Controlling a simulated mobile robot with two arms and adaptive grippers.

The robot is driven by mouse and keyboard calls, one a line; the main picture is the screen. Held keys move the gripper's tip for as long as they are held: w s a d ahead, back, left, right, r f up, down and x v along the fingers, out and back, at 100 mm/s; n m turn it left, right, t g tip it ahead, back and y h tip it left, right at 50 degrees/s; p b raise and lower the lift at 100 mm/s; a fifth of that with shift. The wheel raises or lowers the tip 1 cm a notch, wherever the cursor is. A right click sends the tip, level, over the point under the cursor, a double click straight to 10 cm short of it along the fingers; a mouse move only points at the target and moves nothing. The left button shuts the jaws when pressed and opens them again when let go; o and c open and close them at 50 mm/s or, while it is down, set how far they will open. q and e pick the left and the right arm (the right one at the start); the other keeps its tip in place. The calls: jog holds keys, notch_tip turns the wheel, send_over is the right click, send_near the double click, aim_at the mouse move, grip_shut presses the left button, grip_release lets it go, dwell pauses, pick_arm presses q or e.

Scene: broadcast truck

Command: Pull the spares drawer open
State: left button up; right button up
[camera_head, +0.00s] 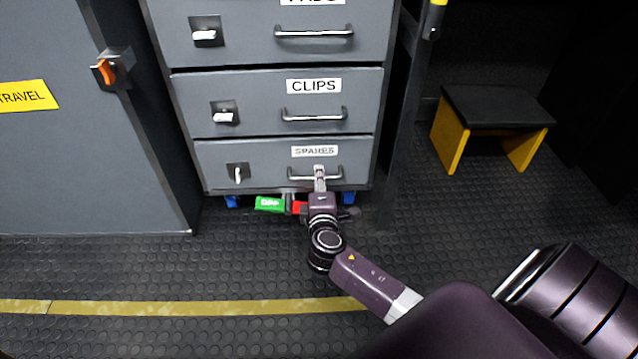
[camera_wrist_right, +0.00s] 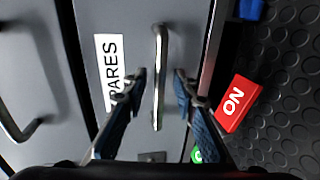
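The spares drawer (camera_head: 268,165) is the lowest drawer of a grey cabinet and appears shut, its front level with the drawers above. Its label, SPARES, also shows in the right wrist view (camera_wrist_right: 113,75). Its white latch (camera_head: 238,174) stands upright, unlike the level latches above. My right gripper (camera_head: 320,170) is at the spares handle. In the right wrist view my right gripper (camera_wrist_right: 160,74) is open, with one blue-padded finger on each side of the metal bar handle (camera_wrist_right: 159,95). A gap seems to show on both sides of the bar. My left gripper is not in view.
The clips drawer (camera_head: 255,103) is above and shut. A green block (camera_head: 270,204) and a red ON block (camera_wrist_right: 236,102) sit low under the cabinet, close to my right gripper. A dark post (camera_head: 405,110) and a yellow-legged step stool (camera_head: 495,108) are at the right.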

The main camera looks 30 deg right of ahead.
jog(key=shift+w+d, duration=0.3)
jog(key=shift+w, duration=0.1)
jog(key=shift+c, duration=0.6)
grip_shut()
jog(key=shift+f, duration=0.1)
